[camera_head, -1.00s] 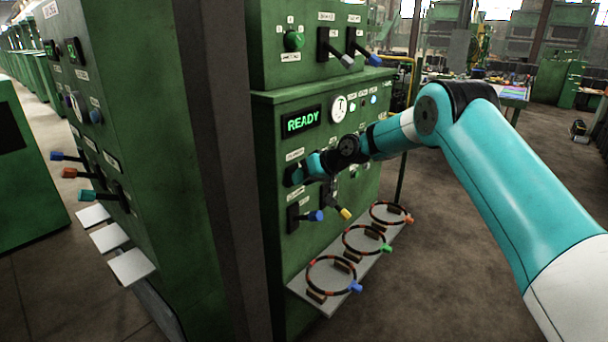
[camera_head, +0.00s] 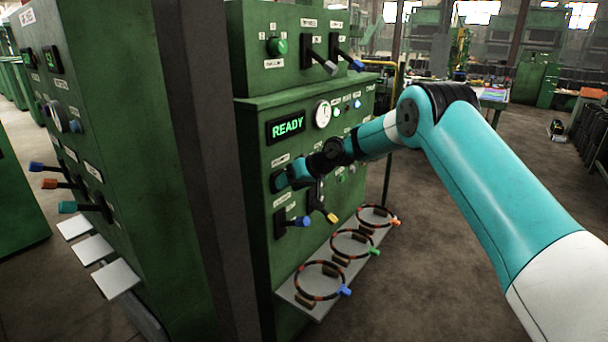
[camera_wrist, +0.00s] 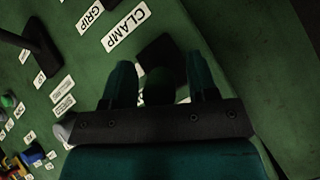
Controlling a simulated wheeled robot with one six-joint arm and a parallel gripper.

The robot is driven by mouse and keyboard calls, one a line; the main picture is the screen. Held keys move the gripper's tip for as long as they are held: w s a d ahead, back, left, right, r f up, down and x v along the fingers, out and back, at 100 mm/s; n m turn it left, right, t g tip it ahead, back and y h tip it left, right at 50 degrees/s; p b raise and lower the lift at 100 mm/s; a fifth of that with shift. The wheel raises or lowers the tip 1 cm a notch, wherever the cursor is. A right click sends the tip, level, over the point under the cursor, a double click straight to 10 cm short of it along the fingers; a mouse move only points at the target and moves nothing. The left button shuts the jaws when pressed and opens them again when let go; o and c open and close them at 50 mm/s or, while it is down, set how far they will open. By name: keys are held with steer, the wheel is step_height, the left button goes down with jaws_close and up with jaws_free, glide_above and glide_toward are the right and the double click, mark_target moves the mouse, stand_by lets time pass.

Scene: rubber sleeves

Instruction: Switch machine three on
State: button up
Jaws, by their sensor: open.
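A green machine (camera_head: 255,135) with a lit READY display (camera_head: 287,127) stands in front of me. My gripper (camera_head: 283,181) is at its front panel, below the display, and covers part of a dark control there. In the wrist view my gripper (camera_wrist: 160,82) is open, its two fingers on either side of a dark round-ended knob (camera_wrist: 157,86). The knob is near a black plate (camera_wrist: 160,52) under the CLAMP label (camera_wrist: 126,28). I cannot tell whether the fingers touch it. Below my gripper are a blue-tipped lever (camera_head: 299,221) and a yellow-tipped lever (camera_head: 331,217). I cannot read a machine number.
A shelf (camera_head: 290,293) with several rings juts out below the panel. The upper panel has a green knob (camera_head: 277,46) and two levers. A dark column (camera_head: 205,150) and another machine (camera_head: 115,180) with levers stand left. Open floor (camera_head: 430,270) lies right.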

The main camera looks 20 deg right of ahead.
steer(key=b+v, duration=0.1)
steer(key=v, duration=1.6)
steer(key=shift+b, duration=0.35)
steer(key=shift+a+r, duration=0.1)
steer(key=s+a+r+n+g+p, duration=0.1)
steer(key=s+a+r, duration=0.1)
steer(key=s+a, duration=0.3)
steer(key=s+a+r+g+h+p, duration=0.1)
steer(key=s+a+r, duration=0.25)
steer(key=s, duration=0.35)
steer(key=s+a+r+n+g+p, duration=0.1)
steer(key=s+a+r+g, duration=0.1)
steer(key=s+a, duration=0.35)
steer(key=s+f+n+g+h+p, duration=0.1)
steer(key=s+n+g+h+p, duration=0.1)
steer(key=s, duration=2.1)
steer(key=shift+f+g, duration=0.25)
steer(key=shift+g, duration=0.05)
steer(key=shift+a, duration=0.1)
